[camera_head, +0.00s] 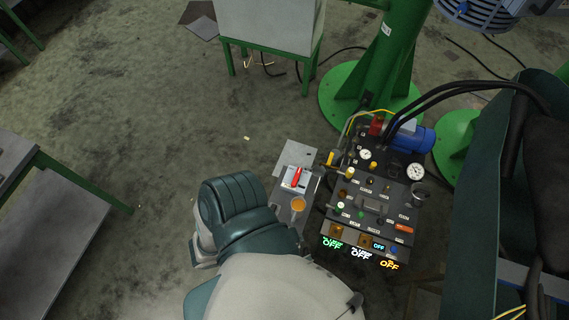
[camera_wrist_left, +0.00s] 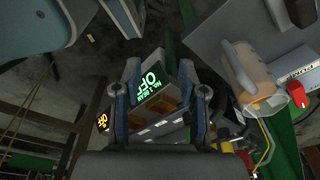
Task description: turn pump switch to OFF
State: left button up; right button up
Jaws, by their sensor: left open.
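The control panel (camera_head: 372,205) carries several small knobs and switches. In the head view my arm hides the left gripper. My right gripper is in neither view.
Left of the panel, a small grey stand holds a white box with a red switch (camera_head: 296,177) and a cup of orange liquid (camera_head: 298,205). The cup is close to the right of my left gripper in the wrist view. A blue motor (camera_head: 415,139) and black hoses lie behind the panel.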

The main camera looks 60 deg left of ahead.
aim_at(296, 179)
jog(key=u, duration=1.55)
